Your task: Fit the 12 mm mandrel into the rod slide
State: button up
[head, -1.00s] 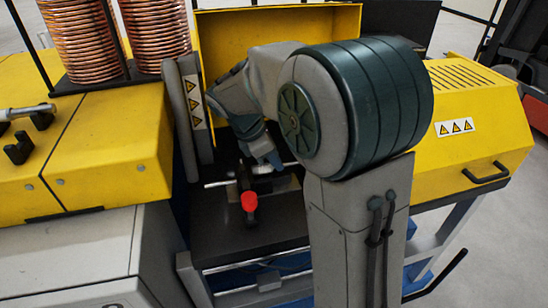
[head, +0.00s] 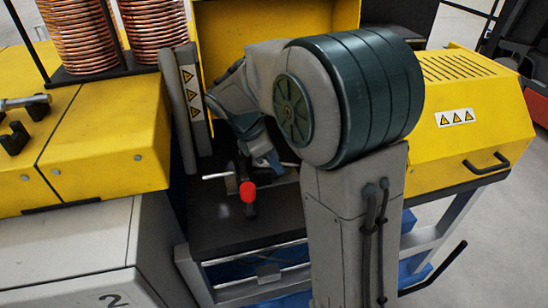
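My gripper (head: 262,160) is low in the open bay of the yellow machine, behind a dark fixture with a red knob (head: 249,192). Its fingertips are small and partly hidden by my arm and the fixture, so I cannot tell whether they are open or shut or hold anything. A thin silver rod (head: 215,176) sticks out to the left of the fixture, roughly level. I cannot tell whether it is the mandrel or part of the rod slide, nor whether anything is seated in the slide.
Another silver rod (head: 25,102) rests on black holders (head: 14,138) on the left yellow cover. Copper coils (head: 85,42) stand behind. A grey post with warning labels (head: 190,92) borders the bay on the left, and a yellow hood (head: 470,120) stands right. The dark bench (head: 225,235) is bare in front.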

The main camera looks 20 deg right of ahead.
jog(key=shift+r, duration=0.1)
jog(key=r, duration=0.4)
jog(key=shift+s+d+r, duration=0.1)
jog(key=shift+d+r, duration=0.1)
jog(key=s+d+r, duration=0.5)
jog(key=d+r, duration=0.1)
jog(key=d, duration=0.3)
jog(key=shift+s+d+r, duration=0.2)
jog(key=shift+s+d, duration=0.1)
jog(key=shift+s, duration=0.1)
